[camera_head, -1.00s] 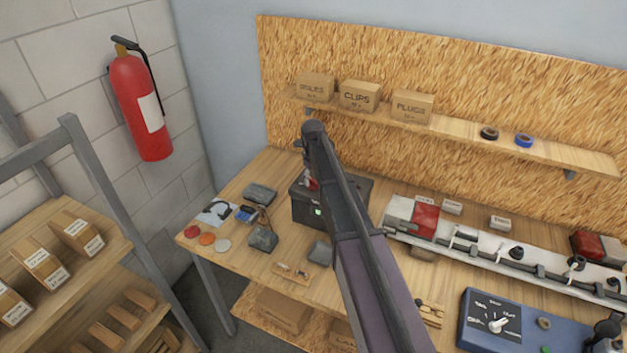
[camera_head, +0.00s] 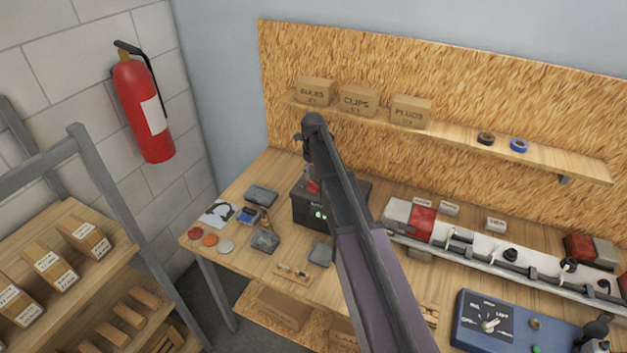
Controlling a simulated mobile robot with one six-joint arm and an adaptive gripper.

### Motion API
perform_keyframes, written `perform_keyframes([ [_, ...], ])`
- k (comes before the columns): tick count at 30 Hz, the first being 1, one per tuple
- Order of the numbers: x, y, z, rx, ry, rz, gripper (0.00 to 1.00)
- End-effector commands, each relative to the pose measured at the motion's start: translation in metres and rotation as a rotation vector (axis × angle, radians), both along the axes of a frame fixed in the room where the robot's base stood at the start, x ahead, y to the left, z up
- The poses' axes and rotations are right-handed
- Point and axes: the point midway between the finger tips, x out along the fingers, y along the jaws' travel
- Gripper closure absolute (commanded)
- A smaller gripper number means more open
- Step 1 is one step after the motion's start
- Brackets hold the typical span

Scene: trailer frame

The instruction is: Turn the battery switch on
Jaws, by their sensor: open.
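A black battery box (camera_head: 304,211) stands on the wooden bench, with a small green light on its front. A red part (camera_head: 313,186), perhaps the battery switch, shows on its top beside my arm; its position cannot be made out. My arm reaches over the bench from the lower right and covers the right part of the box. My gripper (camera_head: 306,168) is at the arm's far end, above the box top and close to the red part. It is open, but mostly hidden by the arm, and its fingertips are not clear. I cannot tell whether it touches the red part.
Small parts and coloured discs (camera_head: 209,240) lie left of the box. A shelf (camera_head: 455,132) with cartons (camera_head: 358,100) hangs behind. A light rail (camera_head: 480,250) and a blue dial panel (camera_head: 470,335) are at right. A rack (camera_head: 105,200) stands left.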

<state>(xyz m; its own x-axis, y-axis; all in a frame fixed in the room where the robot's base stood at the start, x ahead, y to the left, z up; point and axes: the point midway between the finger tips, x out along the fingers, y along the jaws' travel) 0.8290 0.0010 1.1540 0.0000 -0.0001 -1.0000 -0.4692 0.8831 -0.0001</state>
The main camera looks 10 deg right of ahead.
Motion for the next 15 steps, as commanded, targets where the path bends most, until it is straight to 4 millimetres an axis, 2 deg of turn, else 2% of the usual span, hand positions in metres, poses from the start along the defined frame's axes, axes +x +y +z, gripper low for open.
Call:
perform_keyframes([
  [6,0.0,0.0,0.014,0.0,0.0,0.0,0.41],
  [15,0.0,0.0,0.016,0.0,0.0,0.0,0.41],
])
